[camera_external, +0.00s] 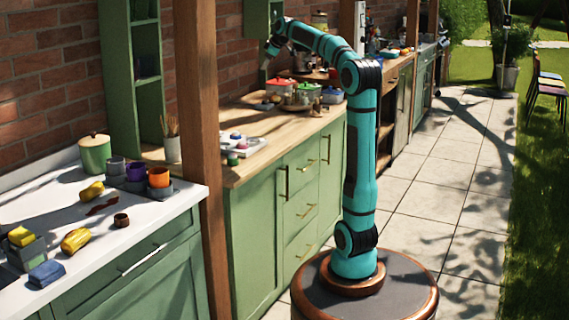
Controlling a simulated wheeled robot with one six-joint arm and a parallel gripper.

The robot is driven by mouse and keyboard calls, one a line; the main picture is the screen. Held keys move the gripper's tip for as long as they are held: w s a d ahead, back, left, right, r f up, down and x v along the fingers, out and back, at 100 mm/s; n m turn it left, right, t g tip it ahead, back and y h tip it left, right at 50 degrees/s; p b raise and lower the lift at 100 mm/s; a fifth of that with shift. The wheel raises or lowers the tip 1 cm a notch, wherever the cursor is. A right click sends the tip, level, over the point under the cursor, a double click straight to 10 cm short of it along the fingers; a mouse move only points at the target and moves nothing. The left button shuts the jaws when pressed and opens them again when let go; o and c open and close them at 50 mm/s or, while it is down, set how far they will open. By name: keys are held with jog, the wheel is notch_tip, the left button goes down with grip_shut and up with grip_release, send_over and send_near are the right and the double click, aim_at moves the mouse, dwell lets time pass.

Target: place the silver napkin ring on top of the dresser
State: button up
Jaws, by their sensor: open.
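My teal arm reaches up and over to the left, and my gripper (265,65) hangs above the back of the wooden-topped green dresser (262,220), near the brick wall. The gripper is small here but is open, and no object shows in it. I cannot make out the silver napkin ring for certain. Small greyish items (264,105) lie on the wooden top beside several lidded pots, too small to identify. The gripper is well above these items and apart from them.
Red-lidded (279,87) and green-lidded pots crowd the wooden top, with a white tray (240,146) at its front left. The paved path (440,190) is clear.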

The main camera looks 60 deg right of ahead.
jog(key=s+a+m+t, duration=0.15)
jog(key=s+a, duration=0.25)
jog(key=a, duration=0.4)
jog(key=s+a+t, duration=0.2)
jog(key=s+a, duration=0.1)
jog(key=a, duration=0.5)
jog(key=s+a+m+t, duration=0.1)
jog(key=s+a, duration=0.3)
jog(key=a, duration=0.4)
jog(key=s+a+f+m+t+y, duration=0.1)
jog(key=s+a+f+t, duration=0.4)
jog(key=s+a, duration=0.8)
jog(key=s+f+y, duration=0.1)
jog(key=s, duration=0.1)
jog(key=shift+s+f+y, duration=0.3)
jog(key=shift+s+f, duration=0.1)
